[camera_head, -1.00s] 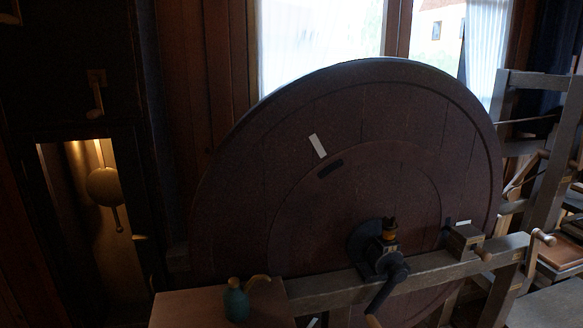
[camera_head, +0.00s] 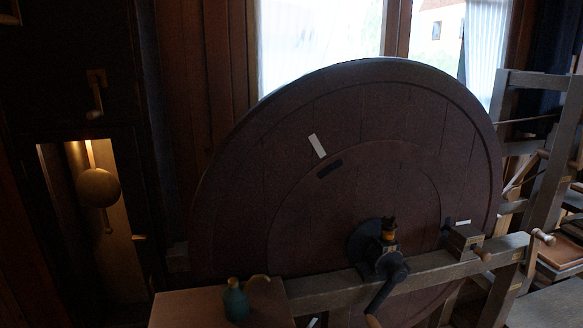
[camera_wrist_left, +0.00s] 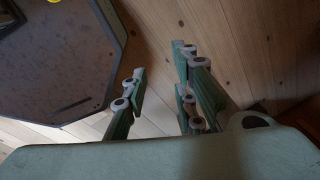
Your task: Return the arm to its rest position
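My left gripper (camera_wrist_left: 158,62) shows in the left wrist view. Neither gripper shows in the head view, and my right gripper is out of sight.
The wooden floor (camera_wrist_left: 245,40) lies below the left gripper. In the head view a large dark wheel (camera_head: 300,200) fills the middle, with a crank (camera_head: 383,290) in front. A green bottle (camera_head: 236,302) stands on a wooden surface (camera_head: 185,308). A lit pendulum (camera_head: 98,188) hangs at left.

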